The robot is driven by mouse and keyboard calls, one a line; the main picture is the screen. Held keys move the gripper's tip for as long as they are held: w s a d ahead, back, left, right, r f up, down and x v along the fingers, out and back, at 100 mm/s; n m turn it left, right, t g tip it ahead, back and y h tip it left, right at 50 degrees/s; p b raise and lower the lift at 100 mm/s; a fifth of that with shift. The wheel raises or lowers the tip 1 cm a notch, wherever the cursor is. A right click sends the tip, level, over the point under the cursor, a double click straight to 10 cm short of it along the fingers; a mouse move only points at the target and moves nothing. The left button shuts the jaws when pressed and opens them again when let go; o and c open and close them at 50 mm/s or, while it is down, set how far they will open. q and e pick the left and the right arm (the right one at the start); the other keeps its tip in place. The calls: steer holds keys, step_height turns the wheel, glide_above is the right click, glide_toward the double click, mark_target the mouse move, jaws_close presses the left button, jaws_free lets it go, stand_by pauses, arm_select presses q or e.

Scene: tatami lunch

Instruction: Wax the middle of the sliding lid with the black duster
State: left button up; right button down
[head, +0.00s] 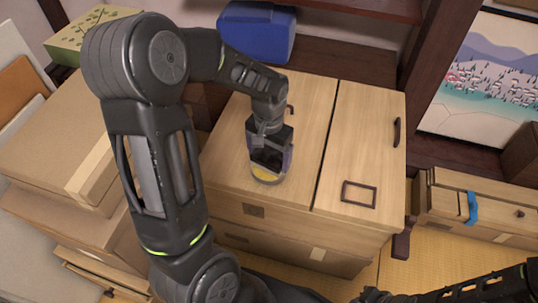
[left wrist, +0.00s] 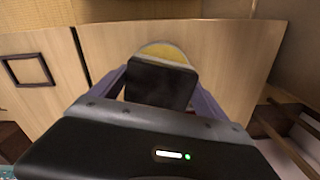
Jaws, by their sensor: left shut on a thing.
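My left gripper (head: 268,162) points down over the left wooden panel (head: 310,130) of the chest top. It is shut on the black duster (left wrist: 160,82), a dark block between the purple fingers in the left wrist view. A round yellow thing with a pale rim, like a tin of wax (head: 266,175), lies under the duster; it also shows in the left wrist view (left wrist: 167,51). The duster partly hides it, and I cannot tell whether they touch. A dark slit separates this panel from the right panel (head: 360,130); which is the sliding lid is unclear. My right gripper (head: 370,296) is at the bottom edge, its jaws unclear.
A dark square frame (head: 359,194) and a dark handle (head: 397,132) are on the right panel. A blue box (head: 257,32) stands behind the chest. Boxes crowd the left, and a low drawer unit (head: 490,212) with blue tape stands right. The right panel's middle is clear.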

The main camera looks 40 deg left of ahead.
mark_target(269, 155)
arm_select(q)
steer(key=shift+f, duration=0.55)
stand_by(1.4)
steer(key=shift+r, duration=0.15)
step_height(269, 155, up, 7)
steer(key=p, duration=0.5)
stand_by(0.8)
